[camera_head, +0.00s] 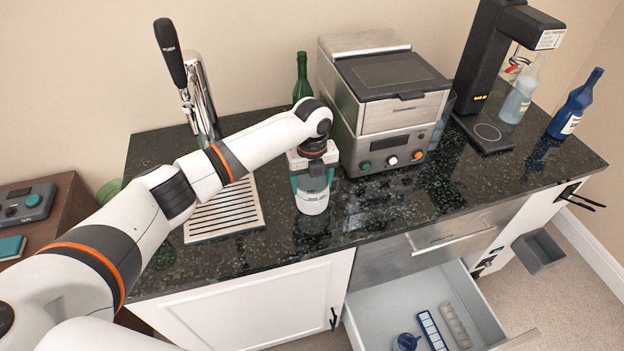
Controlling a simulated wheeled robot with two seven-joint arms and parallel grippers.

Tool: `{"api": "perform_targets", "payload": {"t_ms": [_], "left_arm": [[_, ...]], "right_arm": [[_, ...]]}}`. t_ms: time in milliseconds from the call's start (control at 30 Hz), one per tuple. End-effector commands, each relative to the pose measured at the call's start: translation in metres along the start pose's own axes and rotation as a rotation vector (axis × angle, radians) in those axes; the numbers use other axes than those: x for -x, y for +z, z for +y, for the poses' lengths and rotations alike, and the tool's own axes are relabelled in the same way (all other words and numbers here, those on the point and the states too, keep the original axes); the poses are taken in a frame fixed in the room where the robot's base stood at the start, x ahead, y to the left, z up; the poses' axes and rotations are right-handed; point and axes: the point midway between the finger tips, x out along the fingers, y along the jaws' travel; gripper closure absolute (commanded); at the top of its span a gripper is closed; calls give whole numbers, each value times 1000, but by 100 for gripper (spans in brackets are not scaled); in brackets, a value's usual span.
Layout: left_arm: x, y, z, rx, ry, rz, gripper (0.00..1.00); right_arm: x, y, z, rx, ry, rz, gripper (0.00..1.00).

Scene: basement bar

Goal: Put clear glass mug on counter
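My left gripper (313,186) points down over the dark counter (385,207), in front of the coffee-machine-like appliance. Its fingers are on either side of a pale, partly see-through vessel (313,203), which looks like the clear glass mug, and appear closed on it. The vessel is upright. Its base is at or just above the counter top; I cannot tell whether it touches. Its upper part is hidden by the gripper. My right gripper is not in view.
A metal drip tray (226,212) with a beer tap (198,95) lies left. The steel appliance (400,125), green bottle (302,75) and black dispenser (488,75) stand behind and right. A blue bottle (575,105) stands far right. An open drawer (395,308) juts out below.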

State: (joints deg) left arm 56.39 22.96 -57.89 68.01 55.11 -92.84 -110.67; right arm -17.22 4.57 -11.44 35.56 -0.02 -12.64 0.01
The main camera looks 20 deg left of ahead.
Motion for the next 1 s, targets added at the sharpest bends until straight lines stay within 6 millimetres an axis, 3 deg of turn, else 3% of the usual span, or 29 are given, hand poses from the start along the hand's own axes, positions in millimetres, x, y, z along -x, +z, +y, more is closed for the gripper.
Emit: {"api": "perform_targets", "payload": {"t_ms": [100, 467, 1000], "left_arm": [[0, 0, 0, 0, 0, 0, 11], [6, 0, 0, 0, 0, 1, 11], [106, 0, 1, 0, 2, 2, 11]], "right_arm": [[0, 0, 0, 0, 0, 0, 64], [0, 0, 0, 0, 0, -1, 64], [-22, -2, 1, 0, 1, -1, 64]]}}
